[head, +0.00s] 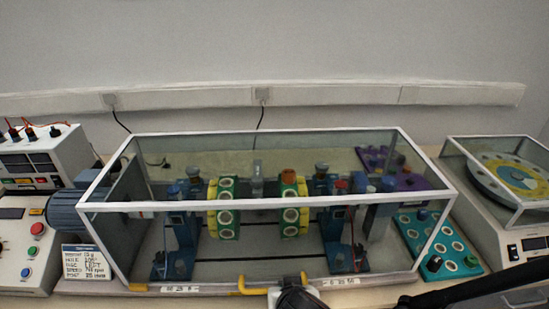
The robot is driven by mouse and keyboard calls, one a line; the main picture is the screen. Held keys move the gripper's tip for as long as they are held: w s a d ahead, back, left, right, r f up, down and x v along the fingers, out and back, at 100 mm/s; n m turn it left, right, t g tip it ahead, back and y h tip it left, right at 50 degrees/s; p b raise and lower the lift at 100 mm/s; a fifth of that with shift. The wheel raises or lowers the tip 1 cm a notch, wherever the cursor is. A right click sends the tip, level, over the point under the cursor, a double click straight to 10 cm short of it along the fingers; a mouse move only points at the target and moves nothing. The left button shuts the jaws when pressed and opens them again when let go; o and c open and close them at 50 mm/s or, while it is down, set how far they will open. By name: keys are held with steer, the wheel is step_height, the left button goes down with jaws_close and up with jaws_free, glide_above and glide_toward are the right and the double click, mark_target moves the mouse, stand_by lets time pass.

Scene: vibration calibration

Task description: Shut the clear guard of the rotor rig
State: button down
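The rotor rig's clear guard (268,206) is a white-edged transparent box in the middle of the head view. It stands over the rig, with its lower front edge low near the rig's base. Whether it sits fully down cannot be told. A yellow handle (254,290) is at its lower front, near the middle. Inside, the green and yellow rotor discs (226,218) sit between blue supports. My gripper (296,297) is a dark shape at the bottom edge, overlapping the handle. Its fingers are mostly hidden, so its opening and any contact are unclear.
A blue motor (64,212) and a label card (85,262) are at left, beside control boxes (25,245). A teal tray (408,222) and a balance machine (500,225) are at right. A purple tray (428,178) lies behind. My dark arm crosses the lower right.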

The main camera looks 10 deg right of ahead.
steer(key=shift+f+b, duration=0.45)
steer(key=shift+f, duration=0.3)
steer(key=shift+s+d+f, duration=0.1)
